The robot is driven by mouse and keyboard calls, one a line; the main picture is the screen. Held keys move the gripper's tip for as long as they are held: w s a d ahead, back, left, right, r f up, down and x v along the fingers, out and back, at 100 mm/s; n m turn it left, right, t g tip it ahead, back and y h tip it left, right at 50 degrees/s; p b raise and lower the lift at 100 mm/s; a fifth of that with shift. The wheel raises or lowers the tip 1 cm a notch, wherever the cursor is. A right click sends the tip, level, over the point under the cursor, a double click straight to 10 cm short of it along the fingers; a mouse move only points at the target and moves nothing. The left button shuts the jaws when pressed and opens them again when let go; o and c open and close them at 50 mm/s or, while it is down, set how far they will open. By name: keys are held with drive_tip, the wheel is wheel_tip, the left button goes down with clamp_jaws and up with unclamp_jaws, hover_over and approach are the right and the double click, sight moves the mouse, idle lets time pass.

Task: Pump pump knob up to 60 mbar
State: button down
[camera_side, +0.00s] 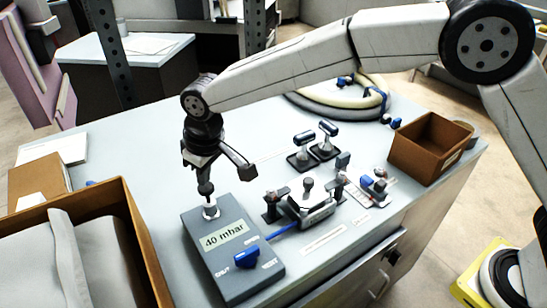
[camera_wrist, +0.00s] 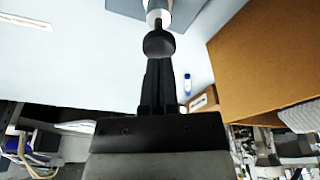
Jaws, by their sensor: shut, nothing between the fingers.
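The grey pump unit (camera_side: 232,250) lies at the front of the table; its display (camera_side: 224,236) reads 40 mbar. A blue lever (camera_side: 246,257) sits on its face between the labels SHUT and VENT. The dark pump knob (camera_side: 206,188) stands over a pale collar (camera_side: 211,211) on the unit. My gripper (camera_side: 203,175) is shut, points down and is at the knob's top. In the wrist view the shut fingers (camera_wrist: 158,64) meet the dark rounded knob (camera_wrist: 158,43), with its pale stem (camera_wrist: 158,12) beyond. Whether they touch or sit just above it is hard to tell.
The roller device (camera_side: 312,206) and two black-handled levers (camera_side: 315,148) stand right of the unit. An open cardboard box (camera_side: 131,240) is close on the left. A brown bin (camera_side: 428,150) and coiled hose (camera_side: 335,104) are farther back. The table behind the unit is clear.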

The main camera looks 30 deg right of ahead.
sight(208, 187)
drive_tip(key=shift+f, duration=0.3)
drive_tip(key=shift+f, duration=1.7)
drive_tip(key=shift+s+d+f, duration=0.1)
drive_tip(key=shift+f, duration=0.2)
drive_tip(key=shift+r, duration=0.15)
drive_tip(key=shift+r, duration=3.55)
